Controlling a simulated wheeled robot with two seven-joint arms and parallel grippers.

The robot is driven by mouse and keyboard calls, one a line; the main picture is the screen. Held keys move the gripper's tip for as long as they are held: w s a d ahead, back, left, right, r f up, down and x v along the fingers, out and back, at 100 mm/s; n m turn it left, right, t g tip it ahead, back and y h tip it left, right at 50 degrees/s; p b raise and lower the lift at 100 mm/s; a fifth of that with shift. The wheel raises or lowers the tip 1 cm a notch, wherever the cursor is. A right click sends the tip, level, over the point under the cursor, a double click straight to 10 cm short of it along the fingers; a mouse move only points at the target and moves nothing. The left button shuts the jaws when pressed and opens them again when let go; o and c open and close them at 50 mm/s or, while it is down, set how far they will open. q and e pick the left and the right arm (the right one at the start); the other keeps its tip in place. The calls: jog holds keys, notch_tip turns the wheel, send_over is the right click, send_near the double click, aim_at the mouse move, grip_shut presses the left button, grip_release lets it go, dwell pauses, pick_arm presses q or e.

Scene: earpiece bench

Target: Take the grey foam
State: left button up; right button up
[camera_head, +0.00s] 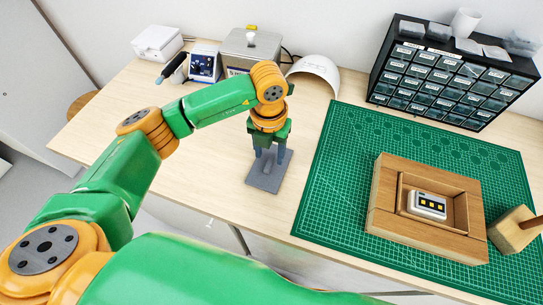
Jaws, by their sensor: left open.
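The grey foam (264,183) is a flat, dark grey rectangular piece lying on the wooden table, left of the green mat. My left gripper (269,154) points down right over the foam, with its two fingers apart. The fingertips are at or just above the far part of the foam; I cannot tell whether they touch it. The gripper covers part of the foam's far end. My right gripper does not show.
The green cutting mat (329,185) carries a wooden box (386,220) with a small white device (427,205) inside, and a wooden block (510,232). A black drawer cabinet (447,75) stands behind. A white curved shade (316,68) and grey machine (250,47) stand behind my gripper.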

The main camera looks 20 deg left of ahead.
aim_at(270, 161)
pick_arm(q)
notch_tip(270, 161, down, 3)
jog(key=shift+w+f, duration=0.15)
jog(key=shift+f, duration=0.05)
jog(key=shift+w+f, duration=0.1)
jog(key=shift+w, duration=0.05)
jog(key=c, duration=0.4)
grip_shut()
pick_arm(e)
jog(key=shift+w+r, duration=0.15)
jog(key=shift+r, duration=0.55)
